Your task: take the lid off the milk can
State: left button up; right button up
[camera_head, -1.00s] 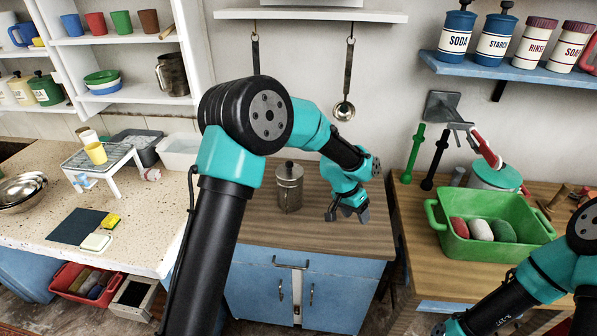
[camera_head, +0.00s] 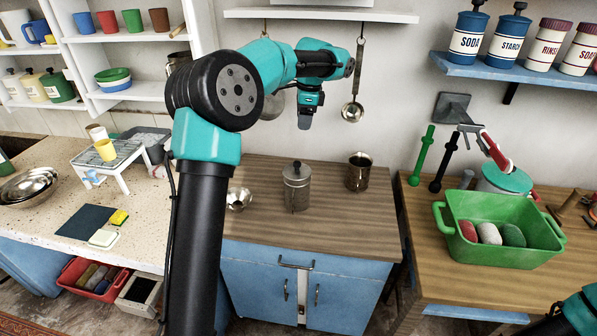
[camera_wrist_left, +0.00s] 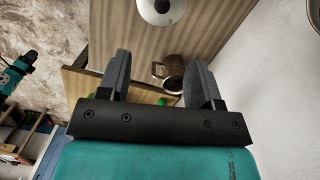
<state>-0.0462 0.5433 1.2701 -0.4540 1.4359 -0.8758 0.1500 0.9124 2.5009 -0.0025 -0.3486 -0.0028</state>
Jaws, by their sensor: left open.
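The milk can (camera_head: 297,194) is a small grey metal can standing upright on the wooden counter. Its lid (camera_head: 296,173), with a black knob, sits on top. In the left wrist view the lid (camera_wrist_left: 148,14) shows from above at the top edge, partly cut off. My left gripper (camera_head: 305,116) is raised above and behind the can, pointing down, apart from it. In the left wrist view its two fingers (camera_wrist_left: 160,78) are spread with nothing between them. My right gripper is out of view; only part of that arm (camera_head: 580,312) shows at the lower right.
An open metal mug (camera_head: 358,172) stands right of the can, and a shiny metal vessel (camera_head: 238,198) lies to its left. A ladle (camera_head: 352,111) hangs on the wall near my left gripper. The counter's front (camera_head: 310,236) is clear. A green tub (camera_head: 498,252) stands at right.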

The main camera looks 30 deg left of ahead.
pick_arm(q)
send_near(297, 162)
jog(key=f, duration=0.5)
jog(key=shift+s+a+f, duration=0.1)
jog(key=shift+s+f, duration=0.1)
jog(key=shift+s, duration=0.15)
jog(key=shift+a+f, duration=0.2)
jog(key=shift+f, duration=1.1)
jog(key=shift+a+f, duration=0.2)
jog(key=shift+f, duration=1.05)
jog(key=c, duration=1)
jog(key=shift+r, duration=0.1)
